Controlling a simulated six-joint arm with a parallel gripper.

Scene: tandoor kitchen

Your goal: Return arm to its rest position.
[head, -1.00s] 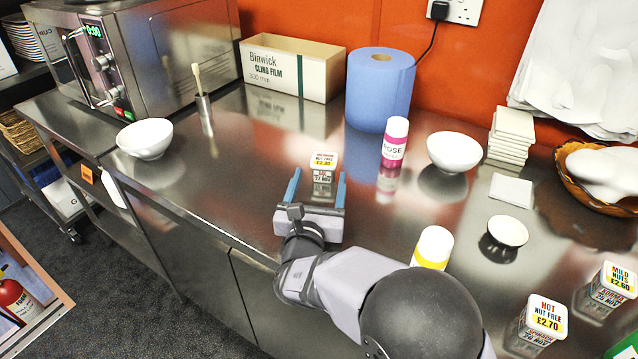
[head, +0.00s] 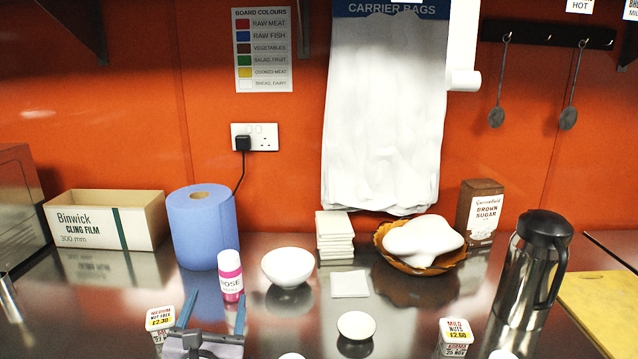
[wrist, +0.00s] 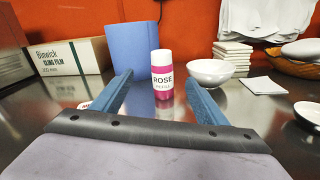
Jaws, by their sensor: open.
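My gripper (head: 212,318) is at the lower left of the head view, low over the steel counter. Its two blue fingers are apart with nothing held between them. In the wrist view the open fingers (wrist: 157,88) point toward a pink and white ROSE bottle (wrist: 162,76), which stands upright beyond the fingertips. The same bottle (head: 230,275) stands behind my gripper in the head view.
A blue paper roll (head: 200,225), a cling film box (head: 105,220), a white bowl (head: 288,267) and a small bowl (head: 356,325) stand around. A MILD NUTS tub (head: 456,336) and a steel flask (head: 530,270) are at right. Bare counter shows between them.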

